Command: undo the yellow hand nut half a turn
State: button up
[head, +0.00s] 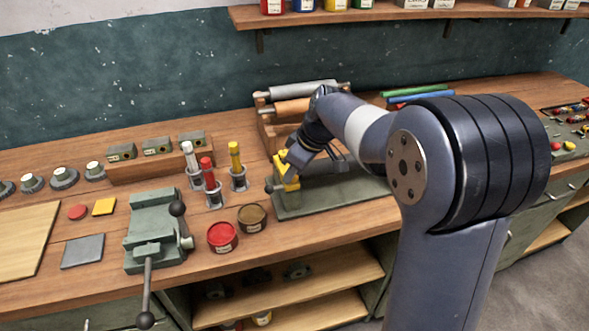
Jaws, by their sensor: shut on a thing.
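The yellow hand nut (287,173) is at the left end of a grey-green fixture (335,191) on the bench. My gripper (291,170) reaches down to it from the upper right and is shut on it. The fingers and wrist cover part of the nut, so its exact turn angle cannot be read. A small dark knob (270,187) shows just left of the nut. My forearm hides part of the fixture's right side.
A green vise (154,229) with a long handle stands at front left. Red, white and yellow-topped tools stand in holders (238,180) just left of the fixture. A red tin (222,237) and a brown tin (252,217) stand in front. A roller rack (264,120) is behind.

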jog(key=o, duration=1)
jog(key=shift+r, duration=0.1)
jog(key=v, duration=1)
jog(key=shift+d+r+b, duration=0.1)
jog(key=shift+r+b, duration=0.2)
